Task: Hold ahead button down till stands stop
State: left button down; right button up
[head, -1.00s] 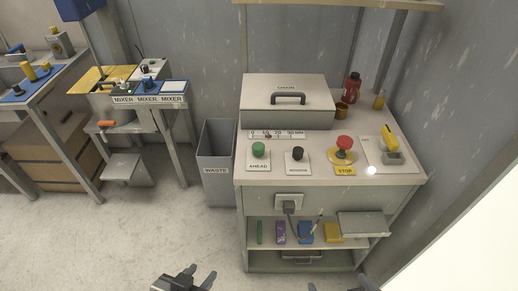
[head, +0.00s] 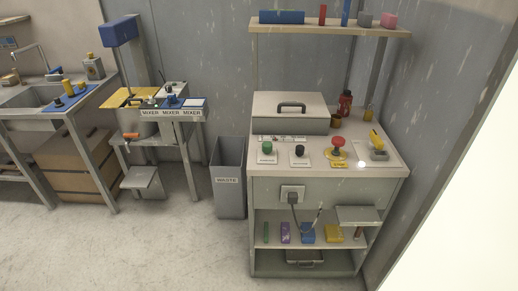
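The green ahead button (head: 267,146) stands on a small white plate at the left front of the cabinet top (head: 350,168). A black button (head: 299,150) is to its right. A red mushroom stop button (head: 338,144) on a yellow base is farther right. A yellow-handled switch (head: 376,138) stands at the right edge, near a lit white lamp (head: 361,164). Nothing touches the green button. No stands are visible. Neither of my grippers is in the head view.
A grey box with a handle (head: 291,112) and a red bottle (head: 345,104) sit behind the buttons. A grey waste bin (head: 229,190) stands left of the cabinet. A mixer bench (head: 172,112) is farther left. Floor in front is clear.

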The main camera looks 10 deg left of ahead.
aim_at(267, 147)
jog(key=u, duration=0.15)
jog(key=i, duration=1.35)
jog(key=z, duration=0.55)
